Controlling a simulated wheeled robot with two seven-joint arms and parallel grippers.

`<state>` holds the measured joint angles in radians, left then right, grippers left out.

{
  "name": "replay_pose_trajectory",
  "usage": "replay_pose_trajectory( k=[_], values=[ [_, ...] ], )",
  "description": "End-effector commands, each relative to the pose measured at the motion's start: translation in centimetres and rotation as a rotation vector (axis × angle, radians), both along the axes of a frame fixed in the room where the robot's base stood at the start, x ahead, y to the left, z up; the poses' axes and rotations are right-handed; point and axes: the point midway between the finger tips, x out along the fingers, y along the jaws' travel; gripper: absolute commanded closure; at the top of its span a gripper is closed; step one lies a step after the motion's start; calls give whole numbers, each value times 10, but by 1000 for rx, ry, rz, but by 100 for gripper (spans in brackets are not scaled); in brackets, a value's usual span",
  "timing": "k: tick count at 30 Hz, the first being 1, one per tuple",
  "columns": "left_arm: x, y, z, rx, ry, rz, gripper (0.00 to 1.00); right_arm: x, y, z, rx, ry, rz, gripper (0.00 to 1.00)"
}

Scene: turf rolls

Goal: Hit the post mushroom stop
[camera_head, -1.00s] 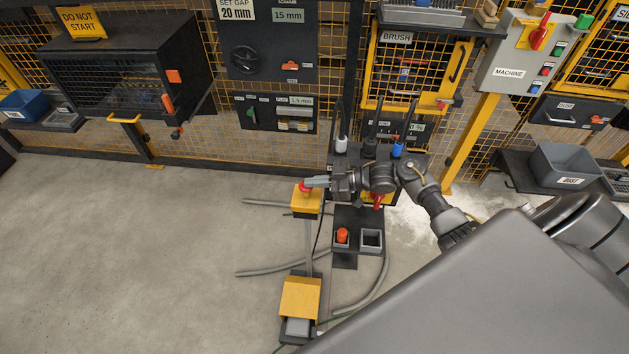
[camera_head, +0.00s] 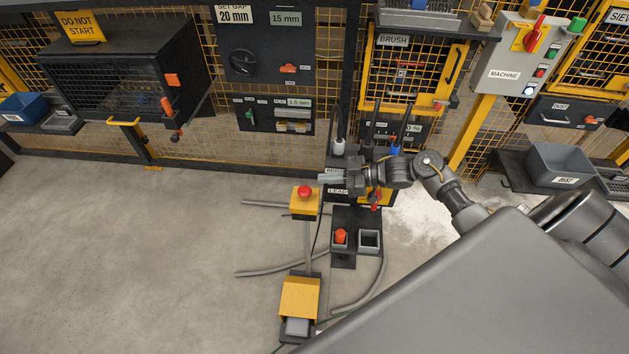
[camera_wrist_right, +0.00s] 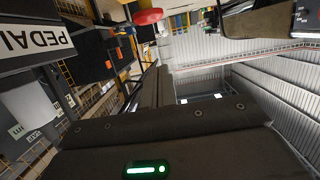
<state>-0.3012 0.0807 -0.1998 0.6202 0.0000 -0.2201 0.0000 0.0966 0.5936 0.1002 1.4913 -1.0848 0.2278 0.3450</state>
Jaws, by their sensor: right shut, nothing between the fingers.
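The post mushroom stop (camera_head: 305,191) is a red button on top of a yellow box on a post, left of the dark rack in the head view. A red, rounded part that looks like its cap (camera_wrist_right: 148,16) shows at the top of the right wrist view. My right gripper (camera_head: 322,178) is shut and empty. In the head view its fingers point left, just above and to the right of the button in the picture, and no longer cover it. I cannot tell whether the button is pressed in. My left gripper is not in view.
Below the post stands a yellow pedal box (camera_head: 299,297). A small stand (camera_head: 356,241) with an orange piece is to the right. Grey hoses (camera_head: 285,264) lie on the floor. A machine switch box (camera_head: 520,60) hangs at upper right. The floor at left is clear.

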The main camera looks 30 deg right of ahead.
Motion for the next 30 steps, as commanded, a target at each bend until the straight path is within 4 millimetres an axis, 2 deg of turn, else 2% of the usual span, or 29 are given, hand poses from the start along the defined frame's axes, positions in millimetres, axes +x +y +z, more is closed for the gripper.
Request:
replay_pose_trajectory(
  k=[3,10,30],
  values=[
    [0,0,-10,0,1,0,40,-14,-19,3,-3,-1,2,100],
    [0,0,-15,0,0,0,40,-29,-39,11,-2,-1,1,100],
    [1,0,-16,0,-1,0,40,-32,-43,14,0,-1,1,100]
  ],
)
